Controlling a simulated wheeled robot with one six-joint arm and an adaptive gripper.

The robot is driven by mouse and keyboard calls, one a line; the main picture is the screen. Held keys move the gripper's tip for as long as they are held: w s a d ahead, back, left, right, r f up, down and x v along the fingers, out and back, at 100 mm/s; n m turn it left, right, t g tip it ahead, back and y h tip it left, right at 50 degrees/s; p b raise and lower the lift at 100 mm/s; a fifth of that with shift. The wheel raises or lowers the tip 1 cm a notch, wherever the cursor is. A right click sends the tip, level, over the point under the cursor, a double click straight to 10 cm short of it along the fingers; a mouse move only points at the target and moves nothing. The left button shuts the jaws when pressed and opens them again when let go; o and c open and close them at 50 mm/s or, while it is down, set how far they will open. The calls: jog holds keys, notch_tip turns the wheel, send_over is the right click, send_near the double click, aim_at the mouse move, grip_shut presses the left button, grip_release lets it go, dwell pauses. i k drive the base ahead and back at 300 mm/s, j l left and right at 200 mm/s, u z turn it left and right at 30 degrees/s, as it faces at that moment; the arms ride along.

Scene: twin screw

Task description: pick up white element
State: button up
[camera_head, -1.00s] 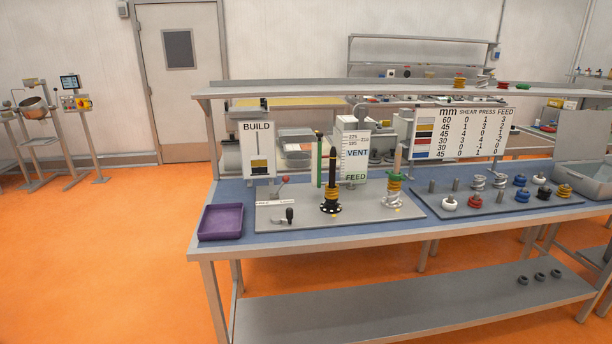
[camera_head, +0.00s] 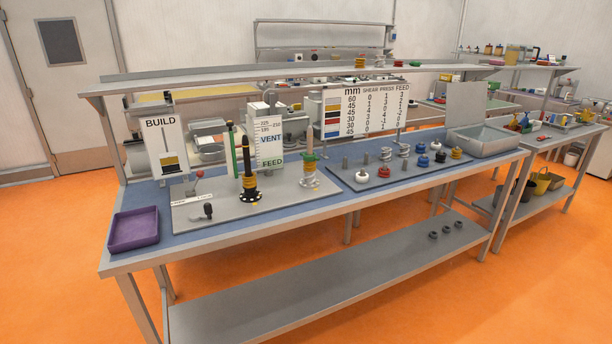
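A white element (camera_head: 361,177) sits at the front left of the dark board (camera_head: 345,181) on the workbench, next to a red element (camera_head: 384,171). A second small white element (camera_head: 436,146) shows farther back among blue elements (camera_head: 422,162). My gripper is not in view.
A purple tray (camera_head: 134,230) lies at the left end, a grey bin (camera_head: 485,142) at the right. An overhead shelf (camera_head: 290,76) spans the bench.

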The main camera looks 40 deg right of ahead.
aim_at(361, 180)
jog(key=i+j+z, duration=0.1)
jog(key=i+j, duration=0.85)
jog(key=i, duration=0.05)
